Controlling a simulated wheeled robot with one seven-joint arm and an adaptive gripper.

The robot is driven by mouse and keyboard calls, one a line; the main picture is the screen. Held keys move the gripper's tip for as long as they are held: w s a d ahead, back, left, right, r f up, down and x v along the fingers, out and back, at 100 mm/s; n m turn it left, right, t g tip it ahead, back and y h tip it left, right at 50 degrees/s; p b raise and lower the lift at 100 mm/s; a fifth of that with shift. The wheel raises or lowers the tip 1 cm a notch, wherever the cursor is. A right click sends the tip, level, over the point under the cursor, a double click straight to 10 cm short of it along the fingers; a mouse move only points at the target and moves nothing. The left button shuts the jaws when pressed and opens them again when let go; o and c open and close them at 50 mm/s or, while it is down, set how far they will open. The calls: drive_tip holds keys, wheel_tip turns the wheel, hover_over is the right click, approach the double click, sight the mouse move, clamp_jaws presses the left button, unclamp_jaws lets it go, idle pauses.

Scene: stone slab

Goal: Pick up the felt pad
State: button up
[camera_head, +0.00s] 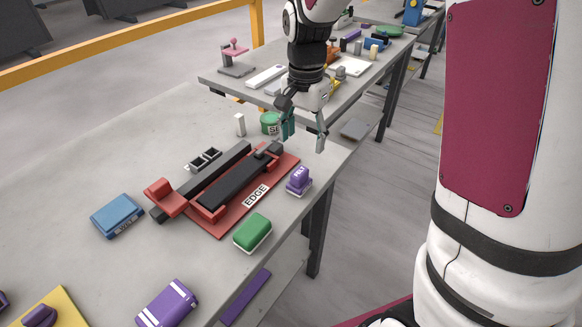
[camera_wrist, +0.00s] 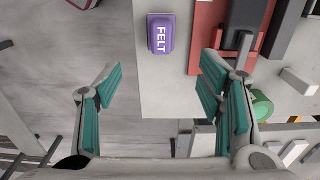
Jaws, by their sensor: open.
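The felt pad (camera_head: 299,180) is a small purple block with a white "FELT" label and a pale base. It sits on the grey table near its right edge, beside the red "EDGE" board. In the wrist view the felt pad (camera_wrist: 161,35) is at the top middle, ahead of the fingers and between their lines. My gripper (camera_head: 304,142) is open and empty, with teal finger pads. It is above the table's far right corner, beyond the pad and apart from it. In the wrist view my gripper (camera_wrist: 165,95) shows both fingers spread wide.
The red board (camera_head: 228,219) with a black and red clamp lies left of the pad. A green block (camera_head: 253,232) is in front, a blue block (camera_head: 117,215) at left, and a purple block (camera_head: 168,304) nearer. A green can (camera_head: 269,122) stands behind. The table edge is close on the right.

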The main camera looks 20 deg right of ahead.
sight(300, 172)
wheel_tip(300, 172, down, 8)
drive_tip(key=shift+f, duration=0.1)
drive_tip(key=shift+s+a+f, duration=0.1)
drive_tip(key=shift+a+f, duration=0.1)
drive_tip(key=shift+f, duration=1.1)
drive_tip(key=shift+a+f, duration=0.15)
drive_tip(key=shift+f, duration=1.15)
drive_tip(key=c, duration=1.3)
